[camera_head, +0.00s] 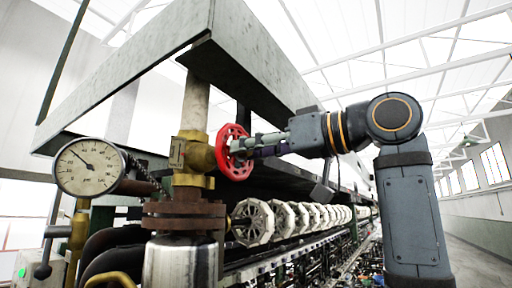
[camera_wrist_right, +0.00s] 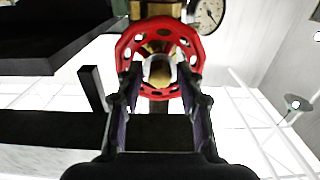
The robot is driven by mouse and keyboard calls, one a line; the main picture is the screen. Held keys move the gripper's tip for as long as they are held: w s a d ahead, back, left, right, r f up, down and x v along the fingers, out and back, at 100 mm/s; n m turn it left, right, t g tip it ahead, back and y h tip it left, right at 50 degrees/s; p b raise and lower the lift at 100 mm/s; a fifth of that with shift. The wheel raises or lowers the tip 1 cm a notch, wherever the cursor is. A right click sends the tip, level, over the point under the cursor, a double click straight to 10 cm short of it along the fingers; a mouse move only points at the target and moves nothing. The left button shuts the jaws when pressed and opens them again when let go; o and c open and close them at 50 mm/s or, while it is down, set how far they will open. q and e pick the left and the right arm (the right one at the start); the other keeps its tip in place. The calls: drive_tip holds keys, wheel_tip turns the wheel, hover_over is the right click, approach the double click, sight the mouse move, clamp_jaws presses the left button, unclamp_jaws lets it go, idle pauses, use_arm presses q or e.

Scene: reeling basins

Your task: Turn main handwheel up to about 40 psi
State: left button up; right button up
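The red main handwheel (camera_head: 234,152) stands on the side of a brass valve (camera_head: 196,152) in the head view. My right gripper (camera_head: 240,146) reaches it from the right, its fingertips at the wheel's face. In the right wrist view, the handwheel (camera_wrist_right: 124,50) fills the upper middle. The right gripper's fingers (camera_wrist_right: 159,78) are spread apart, with the hub (camera_wrist_right: 160,70) showing between them; contact with the rim cannot be told. The round pressure gauge (camera_head: 88,167) is at left, its needle pointing up and left. It also shows in the wrist view (camera_wrist_right: 207,14). My left gripper is not in view.
A grey metal hood (camera_head: 245,58) hangs above and behind the valve. A row of white reels (camera_head: 253,222) runs back below the wheel. A steel cylinder (camera_head: 180,262) stands under the valve. A clear aisle (camera_head: 478,245) lies at right.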

drive_tip(key=shift+d, duration=0.15)
clamp_jaws()
drive_tip(key=n+p, duration=0.2)
drive_tip(key=n, duration=1.4)
drive_tip(key=shift+o, duration=1.2)
unclamp_jaws()
